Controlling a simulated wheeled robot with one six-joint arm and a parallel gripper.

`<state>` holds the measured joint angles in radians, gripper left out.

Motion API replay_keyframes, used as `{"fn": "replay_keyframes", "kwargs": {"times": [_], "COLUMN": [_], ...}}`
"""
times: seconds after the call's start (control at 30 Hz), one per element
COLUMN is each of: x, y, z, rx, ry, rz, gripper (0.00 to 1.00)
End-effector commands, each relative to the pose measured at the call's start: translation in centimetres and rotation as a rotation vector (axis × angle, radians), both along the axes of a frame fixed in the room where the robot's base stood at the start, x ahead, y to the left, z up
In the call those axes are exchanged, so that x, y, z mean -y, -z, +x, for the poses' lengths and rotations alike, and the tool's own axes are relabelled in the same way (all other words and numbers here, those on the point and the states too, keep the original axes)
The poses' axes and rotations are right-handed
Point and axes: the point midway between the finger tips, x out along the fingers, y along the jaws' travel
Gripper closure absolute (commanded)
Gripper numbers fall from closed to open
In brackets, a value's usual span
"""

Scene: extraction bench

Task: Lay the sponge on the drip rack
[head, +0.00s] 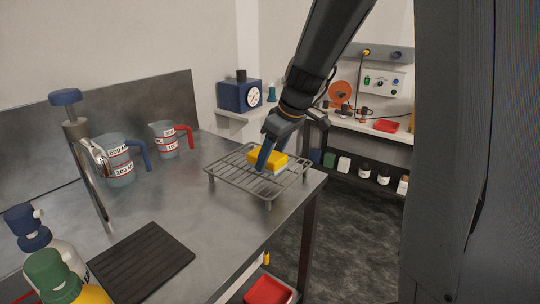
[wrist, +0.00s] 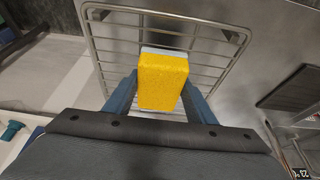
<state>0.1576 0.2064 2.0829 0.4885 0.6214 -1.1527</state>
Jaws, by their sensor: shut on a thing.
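The sponge (head: 268,158) is yellow with a pale layer on one side. In the wrist view the sponge (wrist: 163,80) sits between the two blue fingers of my gripper (wrist: 160,92), which is shut on it. The drip rack (head: 228,181) is a wire grid on short legs near the bench's right corner. In the wrist view the rack (wrist: 106,45) lies beneath the sponge. In the head view my gripper (head: 268,157) is over the rack, and one finger hides part of the sponge. I cannot tell whether the sponge touches the wires.
A black ribbed mat (head: 142,262) lies at the bench front, left of the rack. A tap (head: 92,165), a blue-handled jug (head: 117,160) and a red-handled jug (head: 167,140) stand further left. Bottles (head: 62,280) stand at the lower left. Bare bench lies between mat and rack.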

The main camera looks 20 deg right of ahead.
Motion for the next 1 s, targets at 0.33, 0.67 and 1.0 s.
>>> {"fn": "replay_keyframes", "kwargs": {"times": [0.33, 0.67, 1.0], "x": [-0.01, 0.00, -0.01], "y": [0.07, 0.08, -0.02], "z": [-0.01, -0.01, -0.02], "rx": [0.000, 0.000, 0.000], "ry": [0.000, 0.000, -0.001], "rz": [0.000, 0.000, 0.000], "gripper": [0.43, 0.23, 0.15]}}
